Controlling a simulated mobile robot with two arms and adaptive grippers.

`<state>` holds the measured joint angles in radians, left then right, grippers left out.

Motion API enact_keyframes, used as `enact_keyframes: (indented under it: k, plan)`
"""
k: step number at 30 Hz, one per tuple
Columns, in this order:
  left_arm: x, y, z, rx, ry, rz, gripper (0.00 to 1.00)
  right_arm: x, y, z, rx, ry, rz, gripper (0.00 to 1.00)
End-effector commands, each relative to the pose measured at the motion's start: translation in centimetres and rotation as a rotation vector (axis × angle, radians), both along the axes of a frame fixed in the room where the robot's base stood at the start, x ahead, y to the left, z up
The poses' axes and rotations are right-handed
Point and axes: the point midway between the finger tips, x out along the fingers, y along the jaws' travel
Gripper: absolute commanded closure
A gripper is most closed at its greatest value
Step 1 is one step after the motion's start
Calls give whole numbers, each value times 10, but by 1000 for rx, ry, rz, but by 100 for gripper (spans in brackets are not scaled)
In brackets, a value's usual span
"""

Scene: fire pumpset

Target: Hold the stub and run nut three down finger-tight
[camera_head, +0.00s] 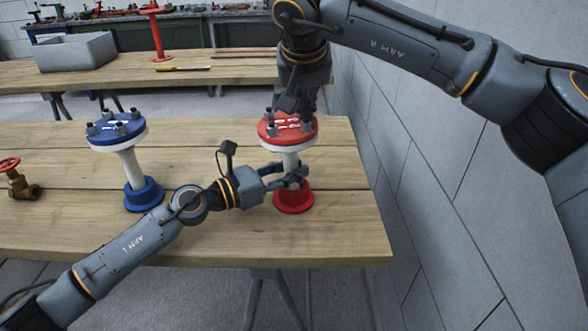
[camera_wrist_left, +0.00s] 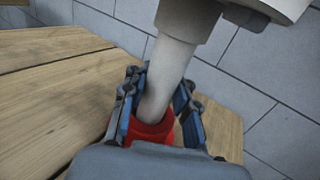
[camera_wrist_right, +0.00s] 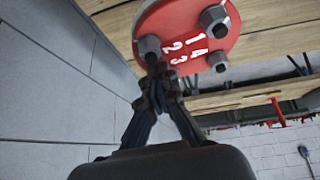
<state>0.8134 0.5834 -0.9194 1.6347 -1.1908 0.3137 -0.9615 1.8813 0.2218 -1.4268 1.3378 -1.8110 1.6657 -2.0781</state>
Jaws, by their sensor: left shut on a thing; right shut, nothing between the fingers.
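The red stub stands upright on the near table: a red flange (camera_head: 268,128) with white numerals on top, a white pipe (camera_head: 290,161) and a red base (camera_head: 293,202). My left gripper (camera_head: 298,178) is shut around the pipe, low down, and the left wrist view shows the pipe (camera_wrist_left: 170,70) between its fingers. My right gripper (camera_head: 302,112) points down above the flange, shut and empty. In the right wrist view its fingertips (camera_wrist_right: 157,75) are right beside a grey nut (camera_wrist_right: 149,44); contact is unclear. Two other nuts (camera_wrist_right: 214,20) (camera_wrist_right: 219,62) show on the flange.
A blue stub (camera_head: 117,130) with several nuts stands to the left. A brass valve with a red handwheel (camera_head: 10,164) is at the table's left edge. A grey bin (camera_head: 75,52) and a red stand (camera_head: 156,30) are on the far table. A grey wall is close on the right.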

Motion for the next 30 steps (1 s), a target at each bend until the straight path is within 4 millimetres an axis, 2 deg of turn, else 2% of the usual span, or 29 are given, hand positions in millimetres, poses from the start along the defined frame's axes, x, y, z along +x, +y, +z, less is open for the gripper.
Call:
enact_keyframes:
  k: [12, 30]
  plan:
    - [-4, -2, -2, 11, -4, -10, 100, 7, 1, 1, 2, -9, -5, 100]
    - [-5, -4, -2, 9, -5, -15, 100, 7, 3, 2, 3, -10, -5, 100]
